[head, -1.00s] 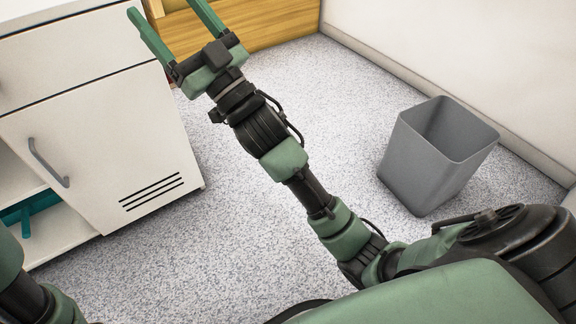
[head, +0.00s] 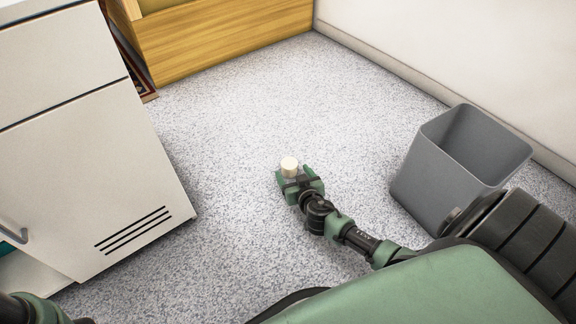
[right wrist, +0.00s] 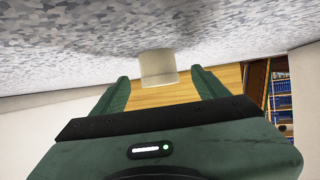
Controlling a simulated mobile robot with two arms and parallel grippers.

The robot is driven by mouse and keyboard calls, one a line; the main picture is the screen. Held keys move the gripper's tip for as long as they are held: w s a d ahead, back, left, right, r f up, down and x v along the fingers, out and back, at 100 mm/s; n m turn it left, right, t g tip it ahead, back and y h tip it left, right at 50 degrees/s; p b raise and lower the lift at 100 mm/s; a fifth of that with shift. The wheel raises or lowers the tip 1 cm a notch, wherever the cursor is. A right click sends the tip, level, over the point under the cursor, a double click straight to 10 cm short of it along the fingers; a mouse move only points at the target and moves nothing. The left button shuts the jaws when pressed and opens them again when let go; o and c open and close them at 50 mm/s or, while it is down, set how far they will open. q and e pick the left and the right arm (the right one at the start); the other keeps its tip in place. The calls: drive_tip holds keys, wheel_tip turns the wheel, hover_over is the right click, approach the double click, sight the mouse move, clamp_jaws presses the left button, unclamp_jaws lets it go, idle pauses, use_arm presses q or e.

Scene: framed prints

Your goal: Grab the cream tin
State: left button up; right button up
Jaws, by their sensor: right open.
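The cream tin (head: 289,165) is a small, pale, round tin standing upright on the speckled floor. In the right wrist view, which is upside down, the tin (right wrist: 157,66) hangs from the floor at the top, in the gap between my fingertips. My right gripper (head: 294,171) is low at the floor, open, with a finger on either side of the tin's line. The right wrist view shows the gripper (right wrist: 159,75) with clear space on both sides of the tin. How deep the tin sits between the fingers is hard to tell. My left gripper is out of view.
A grey bin (head: 455,165) stands right of my right arm, near the white wall (head: 440,40). A white cabinet (head: 75,150) stands at the left. A wooden unit (head: 215,40) is at the back. Floor around the tin is clear.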

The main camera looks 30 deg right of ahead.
sight(289, 166)
drive_tip(key=b+x, duration=0.3)
drive_tip(key=x, duration=0.2)
drive_tip(key=shift+s+d, duration=0.1)
drive_tip(key=shift+d, duration=0.05)
drive_tip(key=shift+w+d+f, duration=0.1)
drive_tip(key=shift+w, duration=0.25)
drive_tip(key=c, duration=1.6)
